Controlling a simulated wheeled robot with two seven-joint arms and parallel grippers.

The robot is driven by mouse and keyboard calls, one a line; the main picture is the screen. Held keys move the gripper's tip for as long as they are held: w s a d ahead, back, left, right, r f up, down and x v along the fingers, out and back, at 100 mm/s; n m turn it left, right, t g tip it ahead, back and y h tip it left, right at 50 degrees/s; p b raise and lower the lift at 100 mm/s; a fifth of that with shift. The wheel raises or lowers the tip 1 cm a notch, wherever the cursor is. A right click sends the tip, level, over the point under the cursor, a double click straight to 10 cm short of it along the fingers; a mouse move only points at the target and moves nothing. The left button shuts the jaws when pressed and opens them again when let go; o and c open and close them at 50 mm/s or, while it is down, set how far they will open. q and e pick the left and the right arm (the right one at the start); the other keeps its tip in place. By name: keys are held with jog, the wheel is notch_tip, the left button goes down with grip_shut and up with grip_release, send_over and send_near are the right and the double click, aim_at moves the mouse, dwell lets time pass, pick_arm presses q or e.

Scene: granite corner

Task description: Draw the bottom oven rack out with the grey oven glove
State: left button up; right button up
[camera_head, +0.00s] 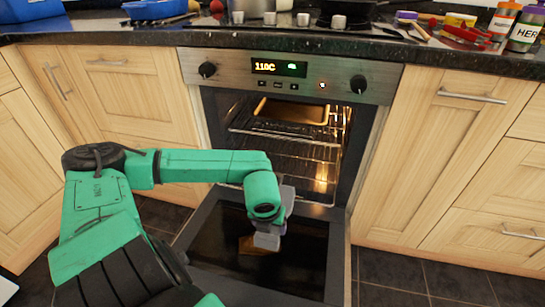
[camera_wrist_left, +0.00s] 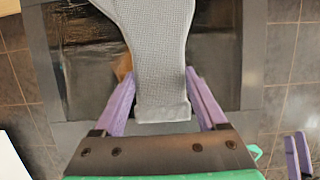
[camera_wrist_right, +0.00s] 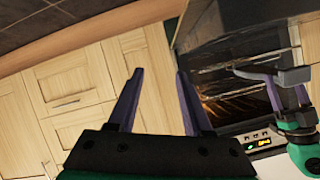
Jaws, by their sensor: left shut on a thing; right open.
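The grey oven glove (camera_wrist_left: 155,45) is held by its cuff between the purple fingers of my left gripper (camera_wrist_left: 160,85). In the head view the glove (camera_head: 288,197) shows beside my left wrist, above the lowered oven door (camera_head: 300,262). It is apart from the racks. The oven (camera_head: 345,120) is open and lit inside. Wire racks (camera_head: 285,150) sit inside it; my arm and the glove partly cover the lower part, so the bottom rack is hard to make out. My right gripper (camera_wrist_right: 160,72) is open and empty, pointing towards the cupboards and oven.
A tray (camera_head: 300,104) lies on an upper rack. Wooden cupboards (camera_head: 430,130) flank the oven. The dark worktop (camera_head: 150,30) above carries bottles, tools and blue containers. Dark floor tiles (camera_head: 400,275) are clear at the right of the door.

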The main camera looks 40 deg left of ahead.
aim_at(266, 238)
pick_arm(q)
jog(key=shift+s+d+p, duration=0.2)
jog(key=shift+s+d, duration=0.15)
jog(key=shift+s, duration=0.35)
jog(key=shift+s+d+p, duration=0.15)
jog(key=shift+s+d, duration=0.2)
jog(key=shift+s, duration=0.3)
jog(key=shift+s+d, duration=0.2)
jog(key=shift+s, duration=0.1)
jog(key=shift+s+d+p, duration=0.1)
jog(key=shift+s+d, duration=0.3)
jog(key=shift+s, duration=0.35)
jog(key=shift+s+d+p, duration=0.15)
jog(key=shift+s+d, duration=0.3)
jog(key=shift+s, duration=0.35)
jog(key=shift+s+d+p, duration=0.1)
jog(key=shift+s+d, duration=0.3)
jog(key=shift+s, duration=0.35)
jog(key=s+d, duration=0.1)
jog(key=s+p, duration=0.1)
jog(key=s, duration=0.1)
jog(key=shift+s+d, duration=0.15)
jog(key=shift+d, duration=0.25)
